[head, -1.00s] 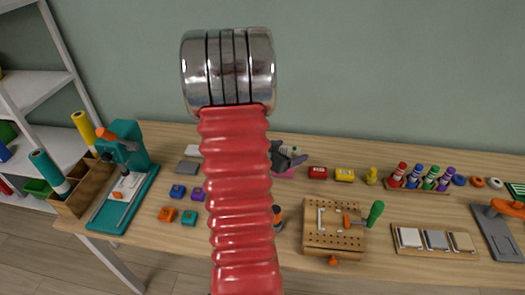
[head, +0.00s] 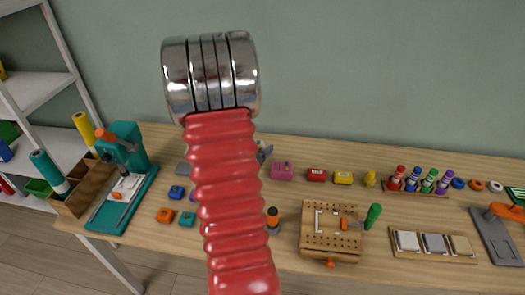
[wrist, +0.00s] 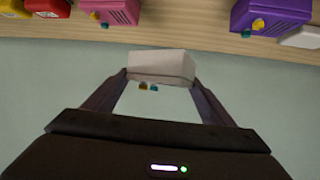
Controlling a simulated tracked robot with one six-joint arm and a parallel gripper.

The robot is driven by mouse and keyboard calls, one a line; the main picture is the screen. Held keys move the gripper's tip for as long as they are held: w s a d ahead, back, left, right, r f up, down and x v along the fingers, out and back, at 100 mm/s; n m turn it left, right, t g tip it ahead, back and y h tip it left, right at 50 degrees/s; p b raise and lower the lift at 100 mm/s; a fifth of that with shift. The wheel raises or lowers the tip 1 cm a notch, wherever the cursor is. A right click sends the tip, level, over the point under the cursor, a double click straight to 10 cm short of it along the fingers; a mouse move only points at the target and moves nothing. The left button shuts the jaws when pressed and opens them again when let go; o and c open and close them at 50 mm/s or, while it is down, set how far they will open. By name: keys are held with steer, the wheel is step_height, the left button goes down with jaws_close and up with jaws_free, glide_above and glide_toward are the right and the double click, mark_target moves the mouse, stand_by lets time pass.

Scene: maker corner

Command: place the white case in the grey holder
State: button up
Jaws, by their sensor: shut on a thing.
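The white case (wrist: 160,64) is between the two dark fingers of my gripper (wrist: 158,78) in the wrist view. My gripper is shut on it and holds it up, with small yellow and teal knobs showing on its lower edge. In the head view my red arm hides the case and most of the gripper; only a dark bit shows past the arm's right side. A flat grey piece (head: 183,169) lies on the table left of the arm, partly hidden. A grey block (head: 435,242) also sits in a wooden tray at right. I cannot tell which is the grey holder.
Pink (head: 282,172), red (head: 316,175) and yellow (head: 343,178) cases stand in a row. Blue, orange and teal cases lie left of my arm. A pegboard block (head: 331,230) is front centre. A teal press (head: 125,175) stands at left.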

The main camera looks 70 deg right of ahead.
steer(key=w+a+r+n+t+y, duration=0.2)
steer(key=w+a+n+t, duration=0.3)
steer(key=w+a, duration=0.75)
steer(key=w+a+r+n+t+y, duration=0.1)
steer(key=w+a+n+t+y, duration=0.3)
steer(key=w+a, duration=0.8)
steer(key=w+a+r+n+t+y, duration=0.1)
steer(key=w+a+n+y, duration=0.1)
steer(key=a, duration=0.8)
steer(key=w+a+r+n+t+y, duration=0.1)
steer(key=w+a+r+n+y, duration=0.1)
steer(key=w+a, duration=0.4)
steer(key=w+a+r+n+t+y, duration=0.1)
steer(key=w+a+n, duration=0.3)
steer(key=a, duration=1)
steer(key=shift+w+r+n+y, duration=0.15)
steer(key=shift+w+n+y, duration=0.25)
steer(key=shift+y, duration=0.5)
